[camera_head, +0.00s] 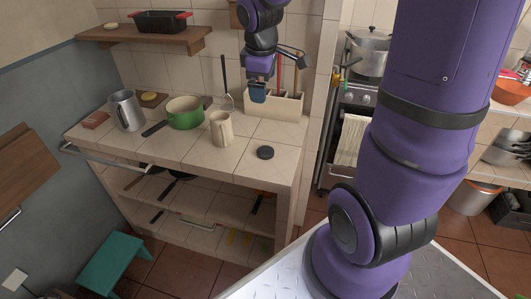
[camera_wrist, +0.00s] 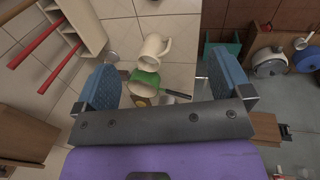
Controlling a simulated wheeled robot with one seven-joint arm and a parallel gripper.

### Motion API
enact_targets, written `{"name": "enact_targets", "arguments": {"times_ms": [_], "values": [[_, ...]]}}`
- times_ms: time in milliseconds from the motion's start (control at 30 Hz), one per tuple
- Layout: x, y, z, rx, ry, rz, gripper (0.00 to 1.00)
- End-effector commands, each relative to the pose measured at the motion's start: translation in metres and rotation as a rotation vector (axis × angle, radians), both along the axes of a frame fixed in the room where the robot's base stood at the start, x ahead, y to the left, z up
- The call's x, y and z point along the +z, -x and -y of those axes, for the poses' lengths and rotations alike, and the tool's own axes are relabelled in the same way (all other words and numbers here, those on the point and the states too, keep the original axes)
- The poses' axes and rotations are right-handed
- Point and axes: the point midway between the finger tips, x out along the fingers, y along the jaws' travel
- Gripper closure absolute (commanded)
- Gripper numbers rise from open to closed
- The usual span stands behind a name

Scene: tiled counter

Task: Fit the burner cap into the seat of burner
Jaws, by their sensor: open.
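A small black disc, which looks like the burner cap (camera_head: 265,152), lies flat on the tiled counter near its front right corner in the head view. My gripper (camera_head: 258,94) is open and empty. It is above the back of the counter by the utensil holder, higher than the disc and behind it. In the wrist view my gripper (camera_wrist: 164,64) shows two blue pads spread apart with nothing between them; the disc is not seen there. The stove (camera_head: 352,98) stands right of the counter, partly hidden by my arm. I cannot make out the burner seat.
A cream jug (camera_head: 221,128), green pan (camera_head: 185,112) and metal pitcher (camera_head: 126,110) stand left of the disc. The utensil holder (camera_head: 273,104) is at the back. A pot (camera_head: 369,52) sits on the stove. Counter around the disc is clear.

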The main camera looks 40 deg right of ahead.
Motion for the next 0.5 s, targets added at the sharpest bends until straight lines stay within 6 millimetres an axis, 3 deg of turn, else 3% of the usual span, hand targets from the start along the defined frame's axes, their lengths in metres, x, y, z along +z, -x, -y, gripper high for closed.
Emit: {"name": "enact_targets", "arguments": {"times_ms": [200, 500], "values": [[-0.056, -0.029, 0.020, 0.151, -0.009, -0.084, 0.03], [-0.136, -0.056, 0.043, 0.361, -0.057, -0.163, 0.03]]}}
